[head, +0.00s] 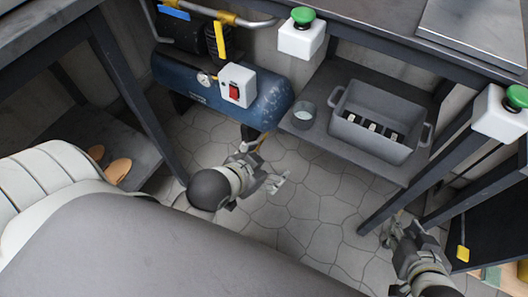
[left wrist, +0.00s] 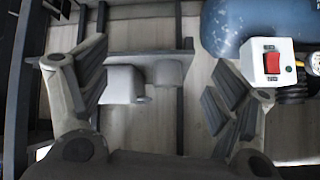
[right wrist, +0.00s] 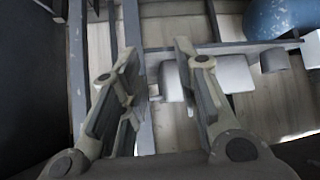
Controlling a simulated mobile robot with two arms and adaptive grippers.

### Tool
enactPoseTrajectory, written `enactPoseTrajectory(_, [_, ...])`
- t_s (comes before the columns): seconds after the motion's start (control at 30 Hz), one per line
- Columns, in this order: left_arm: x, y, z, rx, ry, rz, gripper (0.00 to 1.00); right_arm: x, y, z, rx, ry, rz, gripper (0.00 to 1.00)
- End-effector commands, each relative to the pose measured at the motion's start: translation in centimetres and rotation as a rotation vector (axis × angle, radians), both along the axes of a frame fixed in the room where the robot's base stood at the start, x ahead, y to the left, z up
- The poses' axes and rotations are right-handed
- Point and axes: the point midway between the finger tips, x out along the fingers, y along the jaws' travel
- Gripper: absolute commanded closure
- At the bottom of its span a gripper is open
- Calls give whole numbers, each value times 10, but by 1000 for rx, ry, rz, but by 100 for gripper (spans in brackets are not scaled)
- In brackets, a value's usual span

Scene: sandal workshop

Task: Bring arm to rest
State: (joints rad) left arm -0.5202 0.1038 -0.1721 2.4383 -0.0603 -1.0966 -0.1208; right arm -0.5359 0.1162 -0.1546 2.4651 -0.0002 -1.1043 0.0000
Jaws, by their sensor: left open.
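My left gripper (head: 277,178) is open and empty over the tiled floor, below the blue compressor in the head view. Its spread fingers frame bare space in the left wrist view (left wrist: 160,85). My right gripper (head: 400,224) hangs at the lower right of the head view, beside a dark table leg. In the right wrist view (right wrist: 157,55) its fingers stand apart with nothing between them.
A blue compressor (head: 190,82) with a red switch stands at the back. A grey crate (head: 385,147) and a small round container (head: 304,115) sit on a low shelf. Green-button boxes (head: 302,39) hang from the bench edge. Tiled floor (head: 312,215) is clear between the arms.

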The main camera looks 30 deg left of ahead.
Motion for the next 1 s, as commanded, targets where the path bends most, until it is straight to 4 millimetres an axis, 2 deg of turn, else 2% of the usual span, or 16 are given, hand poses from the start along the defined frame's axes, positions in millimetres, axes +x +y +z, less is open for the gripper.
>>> enactPoseTrajectory(0.2, [-6, -2, 5, -127, 20, 72, 17, 0, 0, 0, 0, -1, 0, 71])
enactPoseTrajectory(0.77, [-5, -2, 3, -126, 27, 72, 17, 1, 0, -3, -1, 8, 1, 71])
enactPoseTrajectory(0.87, [-3, -3, -7, -119, 55, 75, 17, 3, 0, -13, -6, 36, 0, 71])
enactPoseTrajectory(1.0, [-1, -3, -39, -104, 125, 79, 17, 5, 0, -44, -19, 106, 0, 71])
